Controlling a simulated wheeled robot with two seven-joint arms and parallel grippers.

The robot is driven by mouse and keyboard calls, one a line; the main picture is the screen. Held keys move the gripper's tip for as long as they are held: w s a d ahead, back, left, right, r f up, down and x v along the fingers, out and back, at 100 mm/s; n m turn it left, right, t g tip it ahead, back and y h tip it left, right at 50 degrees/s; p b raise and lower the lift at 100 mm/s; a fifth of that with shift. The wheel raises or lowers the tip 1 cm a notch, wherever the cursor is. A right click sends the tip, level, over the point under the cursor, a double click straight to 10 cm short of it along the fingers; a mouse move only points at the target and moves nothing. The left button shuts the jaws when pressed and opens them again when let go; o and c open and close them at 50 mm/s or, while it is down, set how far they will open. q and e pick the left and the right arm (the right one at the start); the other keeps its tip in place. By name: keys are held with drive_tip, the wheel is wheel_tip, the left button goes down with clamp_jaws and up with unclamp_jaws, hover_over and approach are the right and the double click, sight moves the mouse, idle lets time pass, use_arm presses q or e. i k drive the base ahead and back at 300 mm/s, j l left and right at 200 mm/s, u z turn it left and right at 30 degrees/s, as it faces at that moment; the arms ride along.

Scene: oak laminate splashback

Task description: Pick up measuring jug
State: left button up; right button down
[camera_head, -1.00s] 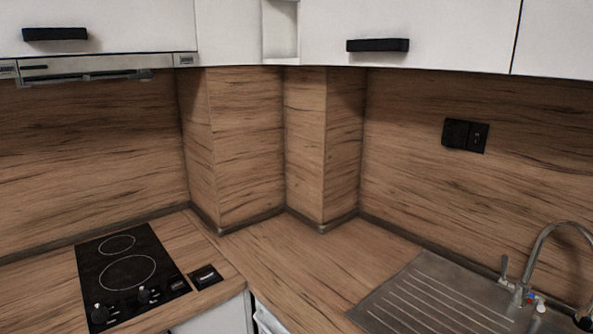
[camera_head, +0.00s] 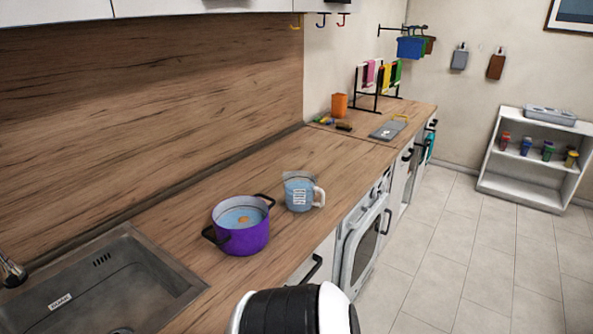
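The measuring jug (camera_head: 299,193) stands upright on the oak worktop, just right of and behind a purple pot. It is clear with a bluish tint, white markings and a pale handle on its right side. Neither gripper shows in the head view. A black and white rounded part at the bottom edge looks like a piece of my own arm, with no fingers visible.
The purple pot (camera_head: 241,238) with black handles stands close beside the jug. A sink (camera_head: 95,290) lies at the left front. Farther back are an orange cup (camera_head: 339,105), a grey board (camera_head: 388,130) and a towel rack (camera_head: 380,88). The worktop behind the jug is clear.

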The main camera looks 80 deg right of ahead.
sight(305, 194)
drive_tip(key=z, duration=2.8)
